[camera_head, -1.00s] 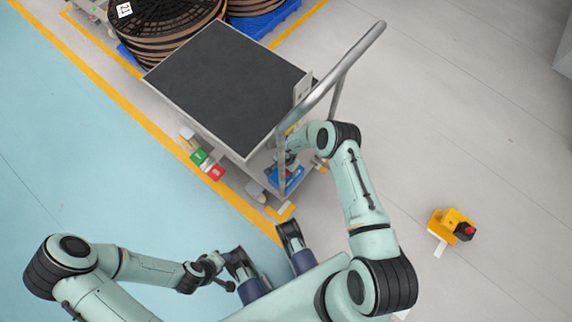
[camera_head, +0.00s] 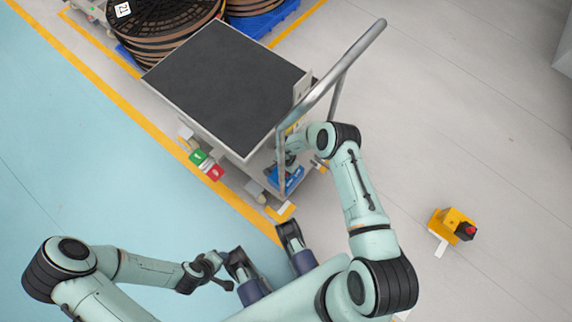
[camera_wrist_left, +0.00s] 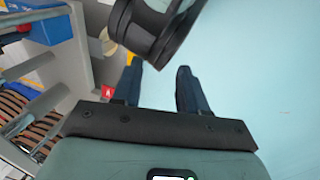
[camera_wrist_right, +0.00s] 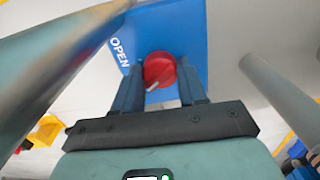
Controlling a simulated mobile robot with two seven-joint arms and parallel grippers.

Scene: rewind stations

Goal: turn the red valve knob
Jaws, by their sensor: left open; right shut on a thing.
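The red valve knob (camera_wrist_right: 159,71) is round, with a pale pointer mark on its lower left, on a blue panel (camera_wrist_right: 180,30) with the white word OPEN. My right gripper (camera_wrist_right: 163,88) is shut on the knob, one finger on each side. In the head view the blue panel (camera_head: 290,180) is low at the cart's handle end, and my right wrist hides the knob. My left gripper (camera_wrist_left: 158,75) is open and empty, away from the cart, near my base in the head view.
The cart (camera_head: 228,85) has a dark deck and a tubular metal handle (camera_head: 345,65); its bars pass on both sides of my right gripper. A yellow box with a red button (camera_head: 452,225) stands at right on open floor.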

